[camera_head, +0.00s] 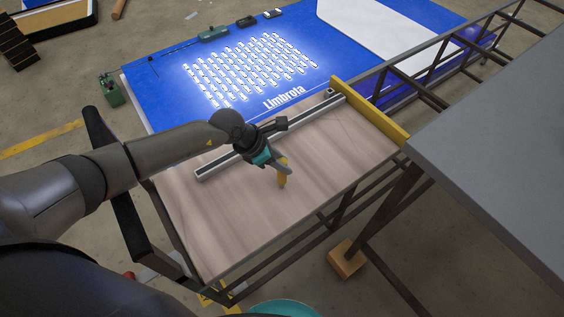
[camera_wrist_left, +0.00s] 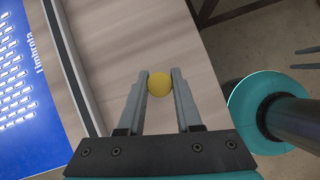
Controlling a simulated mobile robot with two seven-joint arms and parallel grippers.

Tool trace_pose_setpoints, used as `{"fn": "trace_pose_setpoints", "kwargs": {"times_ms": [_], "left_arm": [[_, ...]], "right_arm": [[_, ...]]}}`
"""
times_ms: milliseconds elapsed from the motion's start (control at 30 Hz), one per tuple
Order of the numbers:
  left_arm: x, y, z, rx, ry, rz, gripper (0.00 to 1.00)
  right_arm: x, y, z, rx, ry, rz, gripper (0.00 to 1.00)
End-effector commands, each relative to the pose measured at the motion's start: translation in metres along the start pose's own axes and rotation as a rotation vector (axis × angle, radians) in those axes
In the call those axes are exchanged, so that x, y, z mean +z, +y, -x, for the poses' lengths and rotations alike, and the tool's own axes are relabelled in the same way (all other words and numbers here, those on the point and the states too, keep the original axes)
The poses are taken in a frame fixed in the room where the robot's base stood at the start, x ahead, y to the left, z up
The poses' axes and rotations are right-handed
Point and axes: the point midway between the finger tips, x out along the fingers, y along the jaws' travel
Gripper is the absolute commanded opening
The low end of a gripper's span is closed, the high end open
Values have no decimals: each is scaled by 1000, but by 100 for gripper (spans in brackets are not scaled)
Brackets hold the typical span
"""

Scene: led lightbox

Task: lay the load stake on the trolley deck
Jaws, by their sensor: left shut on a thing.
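The yellow load stake (camera_head: 283,178) is in my left gripper (camera_head: 280,163), over the trolley deck (camera_head: 235,225), a pale wood-grain board. In the left wrist view the stake (camera_wrist_left: 159,84) shows end-on as a round yellow disc between the two grey fingers (camera_wrist_left: 160,76), which are shut on it. The stake is close to upright in the head view, its lower end near the deck. I cannot tell whether it touches the deck. The deck also shows in the left wrist view (camera_wrist_left: 125,35).
A long aluminium profile (camera_head: 230,158) lies across the deck behind my gripper. A yellow board (camera_head: 370,112) edges the deck's far right end. The blue lit panel (camera_head: 165,105) lies beyond. A grey tabletop (camera_head: 500,150) stands at the right. The deck's near part is bare.

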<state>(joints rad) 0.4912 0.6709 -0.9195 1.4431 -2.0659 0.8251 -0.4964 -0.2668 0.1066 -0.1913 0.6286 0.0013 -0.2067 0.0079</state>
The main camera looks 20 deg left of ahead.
Motion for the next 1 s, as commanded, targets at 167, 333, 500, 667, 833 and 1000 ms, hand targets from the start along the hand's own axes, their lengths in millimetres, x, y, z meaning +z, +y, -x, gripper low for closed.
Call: {"fn": "trace_pose_setpoints", "kwargs": {"times_ms": [167,333,500,667,833,1000], "left_arm": [[1,0,0,1,-2,0,0],[-1,0,-1,0,0,0,45],[-1,0,-1,0,0,0,64],[-1,0,-1,0,0,0,64],[1,0,2,0,0,0,64],[1,1,27,2,0,-2,64]], "right_arm": [[1,1,0,2,-1,0,55],[1,2,-1,3,-1,1,55],[2,2,-1,3,-2,1,55],[2,2,-1,3,-3,1,55],[2,2,2,3,-4,2,55],[3,2,11,2,-8,4,55]]}}
